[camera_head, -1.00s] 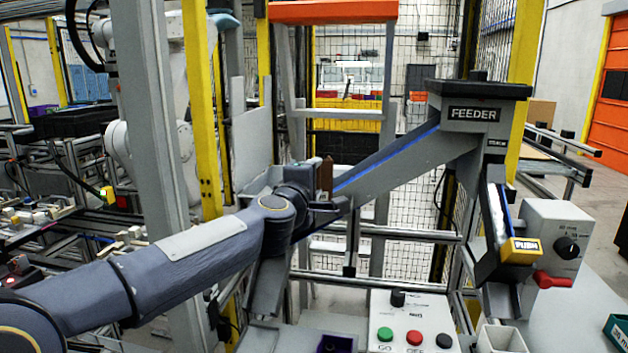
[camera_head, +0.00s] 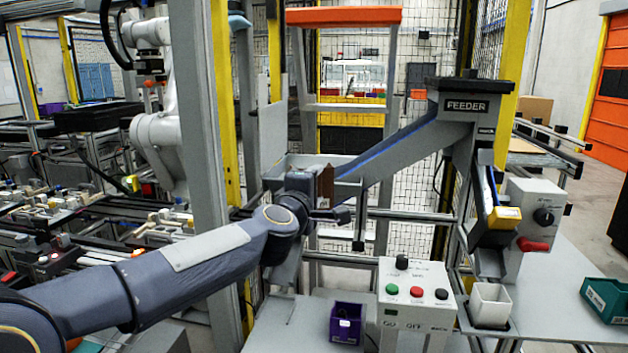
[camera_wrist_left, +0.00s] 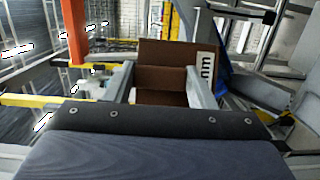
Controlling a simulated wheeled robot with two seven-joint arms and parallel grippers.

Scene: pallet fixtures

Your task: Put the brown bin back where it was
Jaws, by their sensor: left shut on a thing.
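In the head view, the gripper and wrist hide part of the bin. My right gripper is in neither view.
The grey feeder (camera_head: 467,106) and its sloping chute stand to the right of the bin. A purple bin (camera_head: 347,322), a control box (camera_head: 415,295), a white bin (camera_head: 490,303) and a green bin (camera_head: 610,298) stand lower down. A yellow post (camera_head: 222,105) rises behind my arm.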

